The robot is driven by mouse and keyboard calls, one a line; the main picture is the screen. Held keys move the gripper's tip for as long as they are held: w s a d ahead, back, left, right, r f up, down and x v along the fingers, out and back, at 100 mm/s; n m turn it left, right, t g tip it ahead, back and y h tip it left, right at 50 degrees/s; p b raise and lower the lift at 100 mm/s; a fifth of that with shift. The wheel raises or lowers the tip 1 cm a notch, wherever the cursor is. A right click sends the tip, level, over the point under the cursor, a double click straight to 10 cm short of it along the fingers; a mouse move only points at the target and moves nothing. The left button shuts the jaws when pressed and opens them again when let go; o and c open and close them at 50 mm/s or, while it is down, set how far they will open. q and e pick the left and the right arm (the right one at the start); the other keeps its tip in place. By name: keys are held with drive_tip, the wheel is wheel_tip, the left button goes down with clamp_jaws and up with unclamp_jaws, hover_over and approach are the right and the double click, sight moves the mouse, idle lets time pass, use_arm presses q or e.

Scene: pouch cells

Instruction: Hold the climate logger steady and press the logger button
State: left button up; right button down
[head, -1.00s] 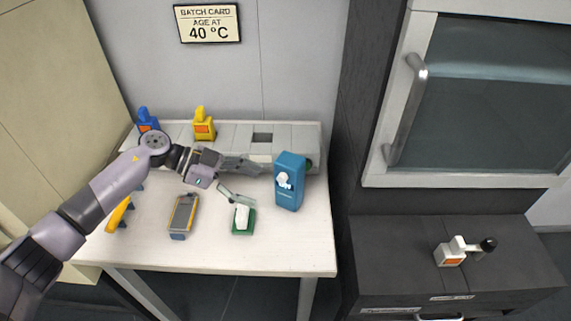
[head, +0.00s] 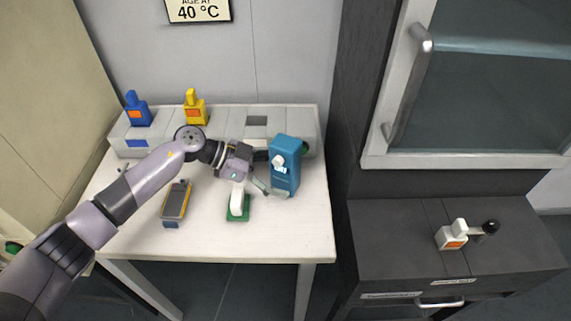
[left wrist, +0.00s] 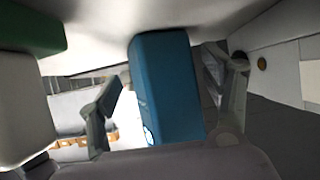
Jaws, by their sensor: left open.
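A tall blue box with a white patch on its front (head: 285,178), which I take as the climate logger, stands upright at the table's right side. My left gripper (head: 266,172) is open at its left side, with one finger low across the front and the other partly hidden behind it. In the left wrist view the blue box (left wrist: 166,85) stands between the spread fingers (left wrist: 168,108); I cannot tell whether they touch it. The logger button is not clearly made out. My right gripper is not in view.
A white item on a green base (head: 238,213) stands just left of the box, close under my gripper. A yellow-grey handheld device (head: 176,201) lies further left. A grey raised block (head: 220,118) with blue and yellow bottles lines the back. The table front is clear.

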use_arm(q)
drive_tip(key=shift+d+f, duration=0.15)
drive_tip(key=shift+d, duration=0.1)
drive_tip(key=shift+c, duration=0.3)
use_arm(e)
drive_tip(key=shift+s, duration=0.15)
use_arm(q)
drive_tip(key=shift+c, duration=0.7)
drive_tip(key=c, duration=0.9)
drive_tip(key=shift+c, duration=0.2)
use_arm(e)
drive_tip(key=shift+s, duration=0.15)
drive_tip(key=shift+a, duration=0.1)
